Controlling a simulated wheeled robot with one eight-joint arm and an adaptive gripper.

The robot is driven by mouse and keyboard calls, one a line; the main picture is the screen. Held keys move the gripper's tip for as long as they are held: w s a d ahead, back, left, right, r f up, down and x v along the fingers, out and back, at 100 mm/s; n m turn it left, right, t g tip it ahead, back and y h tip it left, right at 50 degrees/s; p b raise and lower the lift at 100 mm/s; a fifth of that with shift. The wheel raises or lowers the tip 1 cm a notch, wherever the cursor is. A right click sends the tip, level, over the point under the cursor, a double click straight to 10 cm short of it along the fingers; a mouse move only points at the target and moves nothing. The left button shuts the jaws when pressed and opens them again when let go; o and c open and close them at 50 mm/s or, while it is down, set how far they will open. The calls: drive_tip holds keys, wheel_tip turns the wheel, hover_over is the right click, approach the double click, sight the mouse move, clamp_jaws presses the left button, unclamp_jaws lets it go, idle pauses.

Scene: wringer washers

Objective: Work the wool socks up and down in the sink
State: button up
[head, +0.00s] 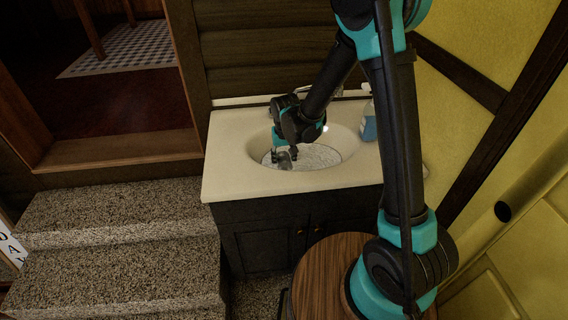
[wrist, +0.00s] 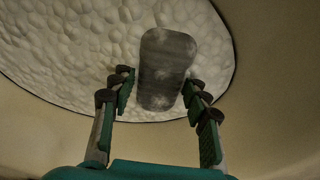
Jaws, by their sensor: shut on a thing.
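The wool socks show as a grey, rounded bundle (wrist: 166,62) in the wrist view, with pale patches of foam on it. My gripper (wrist: 160,84) is shut on the bundle, with a finger on each side of its near end. In the head view my gripper (head: 285,154) reaches down into the sink (head: 258,148), and the grey socks (head: 284,162) show at its fingertips, at the left part of the suds. White suds (head: 318,155) fill the bottom of the basin around the socks. How deep the socks sit in the water cannot be told.
A bottle of blue liquid (head: 369,122) stands on the counter right of the basin. A faucet is partly hidden behind my arm. A round wooden top (head: 318,275) stands in front of the cabinet (head: 265,240). Carpeted steps (head: 120,235) lie at the left.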

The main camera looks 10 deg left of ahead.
drive_tip(key=shift+r, duration=0.65)
drive_tip(key=shift+f, duration=0.85)
drive_tip(key=shift+r, duration=0.85)
drive_tip(key=shift+f, duration=0.85)
